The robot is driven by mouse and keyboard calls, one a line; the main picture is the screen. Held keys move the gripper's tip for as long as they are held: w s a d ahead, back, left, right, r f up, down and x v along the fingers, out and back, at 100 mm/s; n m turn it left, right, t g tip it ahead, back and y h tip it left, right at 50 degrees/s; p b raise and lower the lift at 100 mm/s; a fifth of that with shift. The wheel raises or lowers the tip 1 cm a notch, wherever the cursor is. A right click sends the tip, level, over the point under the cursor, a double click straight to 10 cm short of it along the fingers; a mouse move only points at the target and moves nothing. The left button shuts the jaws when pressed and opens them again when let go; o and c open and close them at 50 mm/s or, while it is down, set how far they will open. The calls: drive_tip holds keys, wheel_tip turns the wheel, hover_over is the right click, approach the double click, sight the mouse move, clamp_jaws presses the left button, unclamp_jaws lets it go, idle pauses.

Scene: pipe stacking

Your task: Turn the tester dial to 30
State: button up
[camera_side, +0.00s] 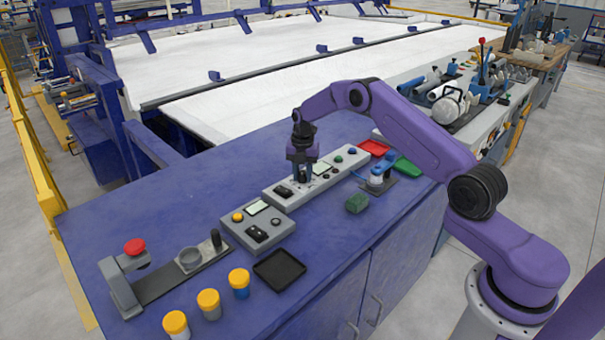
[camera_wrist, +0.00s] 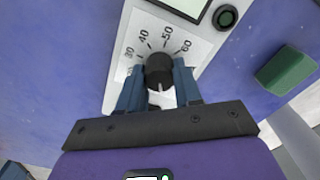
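The tester dial (camera_wrist: 158,69) is a black round knob on a light grey panel (camera_wrist: 113,92). Printed numbers run around it, with 40, 50 and 60 readable and a smaller one at the left that looks like 30. A pale mark shows at the knob's lower edge, partly between my fingers. My gripper (camera_wrist: 159,66) has one blue finger on each side of the knob, very close to it. Whether both touch it I cannot tell. In the side view my gripper (camera_side: 303,177) points straight down over the long grey tester (camera_side: 285,197), and hides the dial.
A green block (camera_side: 357,203) lies right of the tester, with a blue device (camera_side: 378,180) and red (camera_side: 373,148) and green trays (camera_side: 407,167) behind. A second grey box (camera_side: 258,226), a black tray (camera_side: 280,269) and yellow-lidded jars (camera_side: 208,303) stand nearer the front left.

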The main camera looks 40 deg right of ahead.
drive_tip(key=shift+m, duration=0.3)
drive_tip(key=m, duration=1.1)
drive_tip(key=shift+w+m, duration=0.15)
drive_tip(key=shift+m, duration=0.25)
drive_tip(key=m, duration=1.1)
drive_tip(key=shift+w+r, duration=0.1)
drive_tip(key=shift+m, duration=0.3)
drive_tip(key=o, duration=1)
drive_tip(key=shift+o, duration=0.2)
drive_tip(key=shift+d, duration=0.1)
